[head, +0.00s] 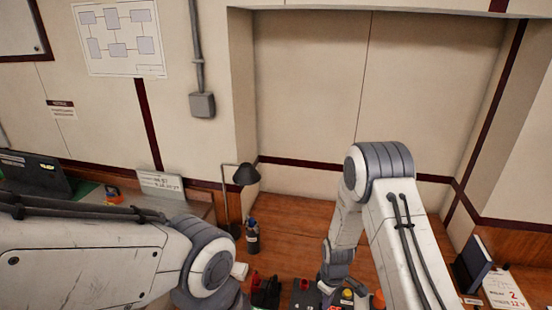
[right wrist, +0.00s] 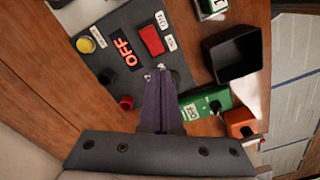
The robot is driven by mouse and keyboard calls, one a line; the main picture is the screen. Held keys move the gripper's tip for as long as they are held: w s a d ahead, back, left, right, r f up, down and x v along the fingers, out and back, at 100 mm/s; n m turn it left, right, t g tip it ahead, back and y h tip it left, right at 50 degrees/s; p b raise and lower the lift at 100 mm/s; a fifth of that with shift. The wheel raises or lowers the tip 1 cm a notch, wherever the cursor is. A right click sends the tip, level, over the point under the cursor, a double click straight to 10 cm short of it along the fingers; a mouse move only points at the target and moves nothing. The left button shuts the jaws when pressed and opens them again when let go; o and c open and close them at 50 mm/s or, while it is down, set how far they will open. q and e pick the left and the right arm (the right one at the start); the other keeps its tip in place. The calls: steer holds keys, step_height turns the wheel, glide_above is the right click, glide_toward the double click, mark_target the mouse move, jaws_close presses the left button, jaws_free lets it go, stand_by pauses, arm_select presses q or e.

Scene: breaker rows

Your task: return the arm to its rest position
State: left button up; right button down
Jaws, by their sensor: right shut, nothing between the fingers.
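My right gripper (right wrist: 160,76) is shut and empty in the right wrist view. Its fingertips are over the lower edge of a dark grey panel (right wrist: 180,73); I cannot tell whether they touch it. The panel bears a red rocker switch (right wrist: 151,40), a red "OFF" label (right wrist: 126,51), a yellow button (right wrist: 85,45) and a red knob (right wrist: 126,102). In the head view my right arm (head: 385,220) bends down toward the desk, with its gripper not clear. My left arm (head: 90,262) comes in from the left, and its gripper cannot be made out.
A black open bin (right wrist: 236,55), a green box (right wrist: 206,103) and an orange box (right wrist: 241,122) sit beside the panel. A black lamp (head: 246,175) and a dark bottle (head: 252,238) stand at the back left. A binder (head: 473,262) stands at the right. The desk's back middle is clear.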

steer(key=s+a+r+b, duration=0.3)
steer(key=a+r, duration=0.5)
steer(key=r, duration=0.1)
steer(key=s+a+r+b, duration=0.1)
steer(key=s+r+b, duration=0.1)
steer(key=s, duration=0.5)
steer(key=s+a+r+m+b, duration=0.1)
steer(key=s+a+r+b, duration=0.1)
steer(key=s+r, duration=0.2)
steer(key=s+a+r+y+b, duration=0.1)
steer(key=s+r+b, duration=0.1)
steer(key=s, duration=0.7)
steer(key=shift+s+a+r, duration=0.3)
steer(key=shift+s+r, duration=0.1)
steer(key=shift+r, duration=0.4)
